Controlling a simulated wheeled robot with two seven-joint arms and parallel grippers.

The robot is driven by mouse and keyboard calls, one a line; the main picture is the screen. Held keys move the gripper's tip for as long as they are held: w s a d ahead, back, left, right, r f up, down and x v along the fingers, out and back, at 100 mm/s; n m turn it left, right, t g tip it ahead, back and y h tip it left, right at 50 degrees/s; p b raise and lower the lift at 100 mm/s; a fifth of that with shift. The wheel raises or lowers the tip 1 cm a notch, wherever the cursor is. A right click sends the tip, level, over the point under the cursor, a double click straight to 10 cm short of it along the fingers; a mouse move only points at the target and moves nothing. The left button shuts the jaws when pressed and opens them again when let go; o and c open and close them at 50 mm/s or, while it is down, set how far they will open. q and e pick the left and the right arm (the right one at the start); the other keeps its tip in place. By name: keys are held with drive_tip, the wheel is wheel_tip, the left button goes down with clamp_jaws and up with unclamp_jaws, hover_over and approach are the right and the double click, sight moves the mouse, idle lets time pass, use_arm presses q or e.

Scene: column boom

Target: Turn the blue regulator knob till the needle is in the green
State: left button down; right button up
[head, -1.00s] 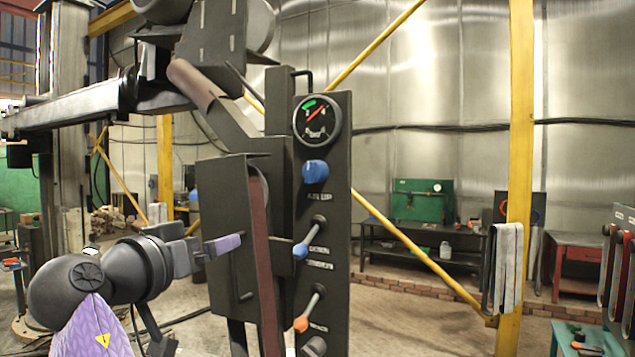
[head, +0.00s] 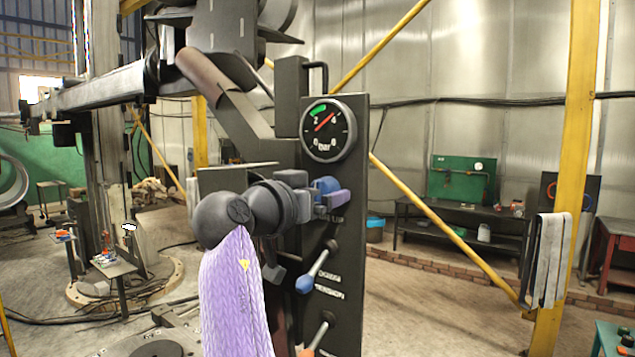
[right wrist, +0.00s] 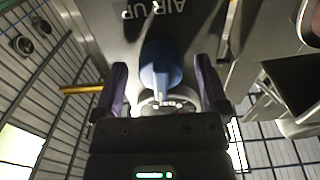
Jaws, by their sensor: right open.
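The blue regulator knob (head: 325,186) is on the dark panel (head: 352,222) just under the round gauge (head: 328,128), partly hidden by my right gripper (head: 331,200). The gauge has a green band at its upper left. Its red needle points to the upper right, near the 4, to the right of the green. In the right wrist view, the knob (right wrist: 160,65) sits between the two purple fingers of my open right gripper (right wrist: 161,72). Gaps show on both sides of the knob. My left gripper is not in view.
Below the knob are a blue-tipped lever (head: 305,283) and an orange-tipped lever (head: 306,353) on the same panel. A yellow post (head: 566,180) and a workbench (head: 450,222) stand farther right.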

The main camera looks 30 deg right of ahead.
drive_tip(key=shift+s+a, duration=0.1)
drive_tip(key=shift+a, duration=0.1)
drive_tip(key=shift+d, duration=0.15)
drive_tip(key=c, duration=0.5)
clamp_jaws()
